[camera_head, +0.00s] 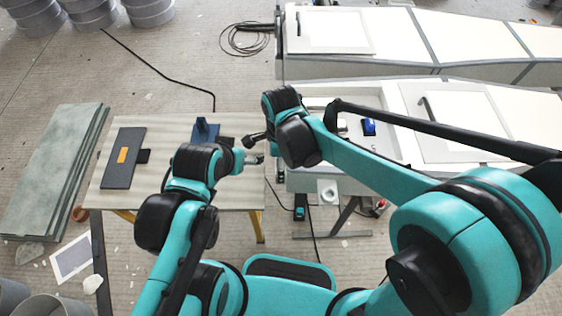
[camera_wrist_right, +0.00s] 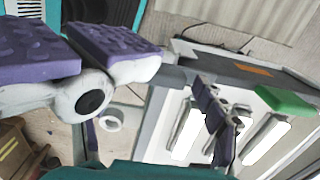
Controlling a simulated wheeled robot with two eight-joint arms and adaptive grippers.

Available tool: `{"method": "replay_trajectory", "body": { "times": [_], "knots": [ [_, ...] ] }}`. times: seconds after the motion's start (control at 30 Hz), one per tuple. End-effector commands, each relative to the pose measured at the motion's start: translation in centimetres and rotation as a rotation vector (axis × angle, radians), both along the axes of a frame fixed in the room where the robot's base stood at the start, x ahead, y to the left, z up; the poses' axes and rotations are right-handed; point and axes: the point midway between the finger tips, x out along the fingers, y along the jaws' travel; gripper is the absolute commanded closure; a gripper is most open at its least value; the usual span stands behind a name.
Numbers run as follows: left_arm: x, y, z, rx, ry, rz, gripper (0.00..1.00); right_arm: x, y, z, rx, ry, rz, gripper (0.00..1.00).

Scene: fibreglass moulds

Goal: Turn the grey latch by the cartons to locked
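I cannot make out a grey latch for certain in either view. In the head view my left gripper (camera_head: 252,159) is over the right end of the pale table, small and partly hidden by its wrist. My right gripper's fingers (camera_head: 254,141) seem to be the dark tip just beside it. In the right wrist view, purple ridged pads on a pale grey knuckle (camera_wrist_right: 95,80) fill the upper left. A smaller dark purple angled part (camera_wrist_right: 215,115) stands in front of white bars. Whether either gripper is open or shut is unclear. Brown carton-like shapes (camera_wrist_right: 18,150) show at the lower left.
The pale table (camera_head: 90,195) holds a dark panel with an orange label (camera_head: 122,155) and a blue bracket (camera_head: 205,129). White moulds (camera_head: 460,40) and a bench with a blue part (camera_head: 369,127) stand right. A green block (camera_wrist_right: 287,101) shows in the wrist view.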

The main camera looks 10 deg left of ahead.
Motion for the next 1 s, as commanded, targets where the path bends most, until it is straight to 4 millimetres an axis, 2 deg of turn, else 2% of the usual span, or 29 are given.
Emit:
{"method": "replay_trajectory", "body": {
  "times": [0.2, 0.3, 0.37, 0.7, 0.83, 1.0],
  "knots": [
    [0.0, 0.0, 0.0, 0.000, 0.000, 0.000, 0.20, 0.0, 0.0, 0.2, 0.000, -0.001, 0.001, 0.28],
    [0.0, 0.0, 0.0, 0.000, 0.000, 0.000, 0.20, 0.1, 0.0, 0.9, 0.000, -0.001, 0.001, 0.28],
    [0.0, 0.0, 0.0, 0.000, 0.000, 0.000, 0.20, 0.0, 0.0, 1.8, 0.000, -0.001, 0.001, 0.28],
    [0.0, 0.0, 0.0, 0.000, 0.000, 0.000, 0.20, 0.0, 0.0, 9.0, 0.000, -0.001, 0.001, 0.28],
    [0.0, 0.0, 0.0, 0.000, 0.000, 0.000, 0.20, 0.0, 0.0, 10.9, 0.000, 0.000, 0.000, 0.28],
    [0.0, 0.0, 0.0, 0.000, 0.000, 0.000, 0.20, 0.0, 0.0, 11.9, 0.000, 0.000, 0.000, 0.28]
  ]
}}
